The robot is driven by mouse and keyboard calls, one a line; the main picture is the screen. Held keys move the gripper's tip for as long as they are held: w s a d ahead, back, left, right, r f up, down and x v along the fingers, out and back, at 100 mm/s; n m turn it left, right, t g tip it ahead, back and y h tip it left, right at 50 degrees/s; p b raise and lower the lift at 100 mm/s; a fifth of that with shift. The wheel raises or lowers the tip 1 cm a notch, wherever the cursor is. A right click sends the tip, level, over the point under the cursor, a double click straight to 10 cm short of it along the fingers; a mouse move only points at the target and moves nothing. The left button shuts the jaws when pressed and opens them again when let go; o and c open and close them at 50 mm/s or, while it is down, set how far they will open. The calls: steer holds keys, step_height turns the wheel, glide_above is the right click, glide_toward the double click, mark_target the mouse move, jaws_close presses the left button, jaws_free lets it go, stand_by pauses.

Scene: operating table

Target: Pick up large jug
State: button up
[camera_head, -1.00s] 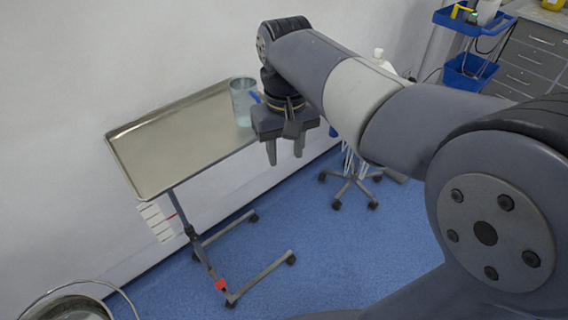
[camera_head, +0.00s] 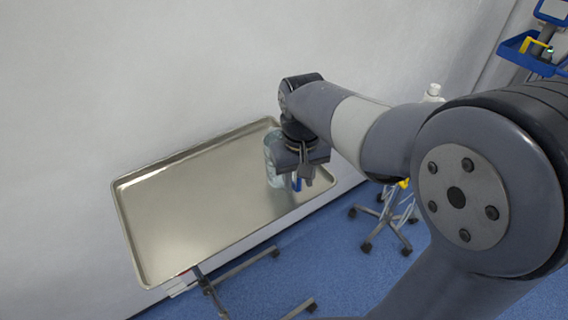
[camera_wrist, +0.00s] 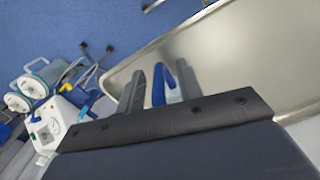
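The large jug (camera_head: 271,162) is a clear, bluish container standing upright at the right end of a metal tray table (camera_head: 185,215). Its blue handle (camera_head: 297,184) faces the camera side. My gripper (camera_head: 303,177) points down in front of the jug and hides part of it. In the wrist view my gripper (camera_wrist: 161,75) is open, and the blue handle (camera_wrist: 158,85) appears between its two fingers. A gap shows between the left finger and the handle. The jug's clear body is hard to make out there.
The tray has a raised rim, and the rest of it is empty. A white wall runs behind it. A wheeled stand (camera_head: 383,214) is to the right. A blue trolley (camera_head: 528,54) stands at the upper right. The wrist view shows white medical equipment (camera_wrist: 50,125) at left.

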jaws_close()
steer(key=shift+r, duration=0.2)
stand_by(0.4)
steer(key=shift+r, duration=4.7)
steer(key=shift+r, duration=0.15)
